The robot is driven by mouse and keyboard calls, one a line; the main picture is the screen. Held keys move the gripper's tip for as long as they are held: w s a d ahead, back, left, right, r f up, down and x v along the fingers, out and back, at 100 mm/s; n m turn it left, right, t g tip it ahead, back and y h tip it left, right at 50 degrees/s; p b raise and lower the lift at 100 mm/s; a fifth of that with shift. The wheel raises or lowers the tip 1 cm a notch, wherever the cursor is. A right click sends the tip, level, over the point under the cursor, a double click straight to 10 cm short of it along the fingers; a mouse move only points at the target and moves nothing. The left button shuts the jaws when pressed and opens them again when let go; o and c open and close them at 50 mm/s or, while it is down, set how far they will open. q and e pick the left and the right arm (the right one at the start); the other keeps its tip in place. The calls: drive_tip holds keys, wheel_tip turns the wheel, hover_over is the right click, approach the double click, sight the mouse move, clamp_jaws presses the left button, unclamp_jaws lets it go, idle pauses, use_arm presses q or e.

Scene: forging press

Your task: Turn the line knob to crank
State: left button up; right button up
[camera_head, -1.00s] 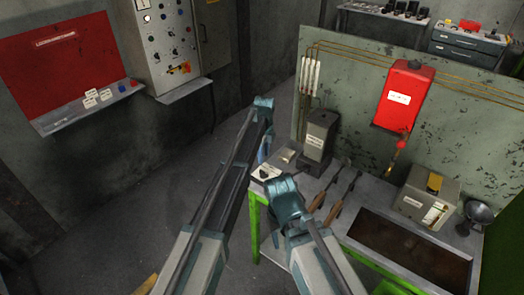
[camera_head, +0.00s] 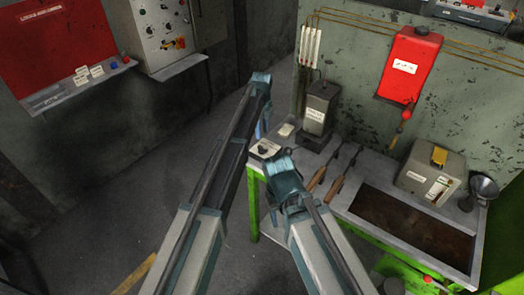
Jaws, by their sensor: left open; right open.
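A small light box with a dark round knob (camera_head: 264,148) sits on the near left corner of the workbench (camera_head: 291,146). It seems to be the line knob; its markings are too small to read. My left gripper end (camera_head: 262,82) is beyond and above the knob in the picture, at the end of the raised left arm. My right gripper end (camera_head: 284,172) is just below and right of the knob in the picture. Both are open and appear empty, though their fingers are hard to make out. I see no contact with the knob.
Two wooden-handled tools (camera_head: 336,188) lie on the bench beside a dark recessed tray (camera_head: 410,225). A grey canister (camera_head: 319,110), a grey box (camera_head: 430,175) and a funnel (camera_head: 481,188) stand there. A red box (camera_head: 409,65) hangs behind. A control cabinet (camera_head: 166,32) is at upper left. The floor on the left is clear.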

sight(262, 147)
use_arm(q)
wheel_tip(262, 147, down, 8)
drive_tip(key=b, duration=0.7)
drive_tip(key=shift+f, duration=0.25)
clamp_jaws()
